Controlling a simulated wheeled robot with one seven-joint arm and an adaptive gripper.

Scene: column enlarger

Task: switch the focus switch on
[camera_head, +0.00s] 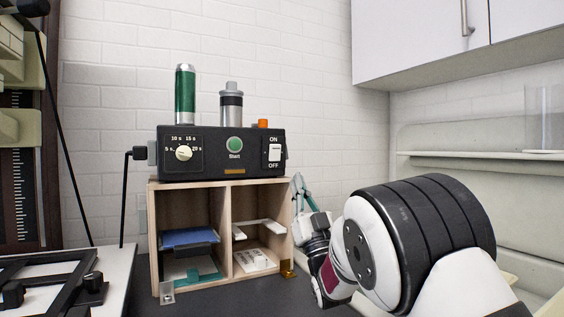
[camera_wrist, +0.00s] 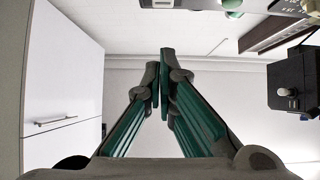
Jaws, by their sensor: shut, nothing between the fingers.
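The focus switch (camera_head: 274,152) is a white rocker between ON and OFF labels, at the right end of the front of a black control box (camera_head: 215,168). I cannot tell which way the rocker is tipped. The box also carries a green Start button (camera_head: 235,144) and a white dial (camera_head: 184,153). My gripper (camera_head: 297,180) is just right of the wooden shelf, below and right of the switch, fingers pointing up and apart from the box. In the wrist view its green-sided fingers (camera_wrist: 161,62) are together and empty.
The box stands on a wooden two-compartment shelf (camera_head: 227,210) holding trays and small items. A green cylinder (camera_head: 185,94) and a grey canister (camera_head: 231,104) stand on top. An enlarger base (camera_head: 115,275) is at left. A wall cabinet (camera_head: 430,35) hangs at upper right.

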